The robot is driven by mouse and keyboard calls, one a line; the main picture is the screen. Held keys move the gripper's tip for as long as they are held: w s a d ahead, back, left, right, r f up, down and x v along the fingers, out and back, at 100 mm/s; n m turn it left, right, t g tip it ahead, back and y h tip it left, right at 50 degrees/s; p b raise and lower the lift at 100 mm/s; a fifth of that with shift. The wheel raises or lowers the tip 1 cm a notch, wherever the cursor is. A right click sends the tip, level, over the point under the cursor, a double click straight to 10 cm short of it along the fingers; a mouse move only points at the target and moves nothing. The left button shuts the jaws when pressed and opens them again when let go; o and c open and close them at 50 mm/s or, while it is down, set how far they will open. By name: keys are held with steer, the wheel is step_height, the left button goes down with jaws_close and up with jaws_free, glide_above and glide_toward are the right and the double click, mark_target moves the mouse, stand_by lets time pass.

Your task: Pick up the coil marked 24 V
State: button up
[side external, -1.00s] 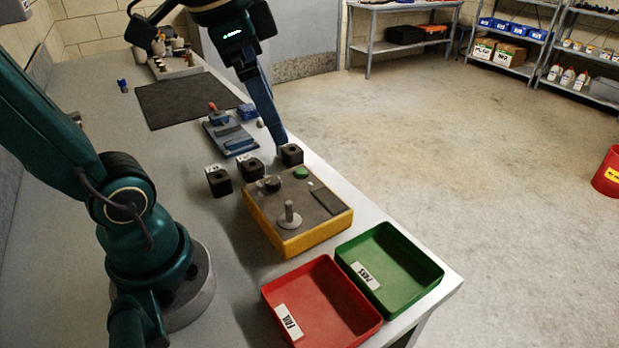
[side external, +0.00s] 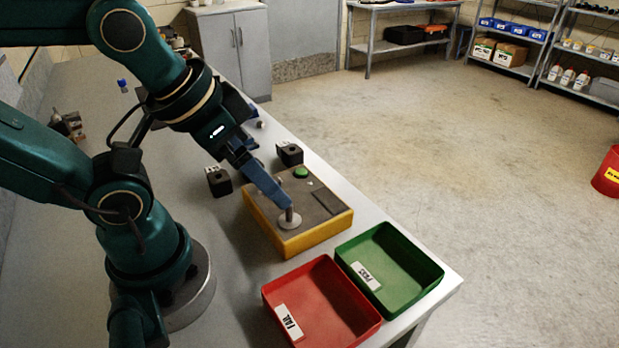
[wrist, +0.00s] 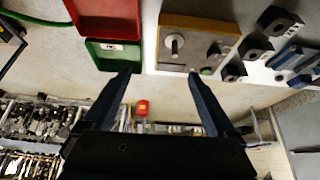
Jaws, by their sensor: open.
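Three black block-shaped coils with round holes stand on the bench. One coil (side external: 219,182) is at the left with a pale label, and another coil (side external: 290,155) is near the bench's far edge. The arm hides the middle one in the side view, but the wrist view shows all three: a far coil (wrist: 280,21), a middle coil (wrist: 257,48) and a near coil (wrist: 234,72). Their markings are too small to read, so I cannot tell which is 24 V. My gripper (side external: 284,207) is open and empty over the post of the yellow box; it also shows in the wrist view (wrist: 158,75).
The yellow box (side external: 285,242) has a grey top, a metal post and a green button (side external: 301,172). A red FAIL tray (side external: 366,335) and a green PASS tray (side external: 431,268) stand in front of it. Blue parts (wrist: 290,55) lie beyond the coils.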

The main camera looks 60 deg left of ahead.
stand_by(0.3)
steer(key=n+g+y, duration=0.5)
steer(key=n, duration=1.2)
glide_toward(216, 173)
steer(key=x, duration=0.5)
steer(key=shift+w+a+f, duration=0.1)
steer(key=shift+w, duration=0.2)
steer(key=shift+s+a+f+n+g, duration=0.15)
steer(key=shift+a+f+n+g, duration=0.05)
steer(key=shift+f+n+g, duration=0.15)
steer(key=shift+h, duration=0.3)
steer(key=shift+x, duration=2.25)
